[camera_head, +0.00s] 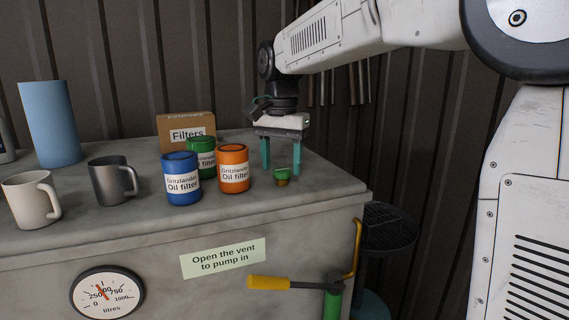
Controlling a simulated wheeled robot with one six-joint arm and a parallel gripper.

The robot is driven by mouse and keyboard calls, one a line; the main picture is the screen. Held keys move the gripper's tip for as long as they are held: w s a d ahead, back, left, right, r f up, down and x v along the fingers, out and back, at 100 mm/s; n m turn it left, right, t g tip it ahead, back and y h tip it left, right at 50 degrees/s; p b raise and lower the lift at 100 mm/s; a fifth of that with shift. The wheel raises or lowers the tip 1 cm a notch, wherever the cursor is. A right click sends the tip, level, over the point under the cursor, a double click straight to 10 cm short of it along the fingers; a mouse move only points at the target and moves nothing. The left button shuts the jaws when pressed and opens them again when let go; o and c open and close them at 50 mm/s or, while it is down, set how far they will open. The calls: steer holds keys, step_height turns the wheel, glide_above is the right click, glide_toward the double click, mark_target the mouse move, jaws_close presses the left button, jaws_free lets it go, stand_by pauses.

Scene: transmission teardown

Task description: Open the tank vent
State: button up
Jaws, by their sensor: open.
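The tank vent (282,176) is a small green cap on a brass-coloured base. It stands on the grey tank top near its front right edge. My gripper (283,170) points straight down over the tank top, with its two teal fingers spread apart. In the picture the vent shows between the fingertips, closer to the right one. I cannot tell whether the fingers are around the vent or behind it. No contact can be made out. A label on the tank front (223,258) reads "Open the vent to pump in".
Blue (181,190), orange (233,180) and green (203,146) oil filter cans stand left of the gripper. Behind them is a Filters box (185,120). Two mugs and a blue roll (50,125) are further left. A yellow-handled pump (270,283) is at the front, near a dial gauge (107,293).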

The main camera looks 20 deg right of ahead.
steer(key=shift+f, duration=0.45)
steer(key=c, duration=1)
steer(key=shift+d, duration=0.15)
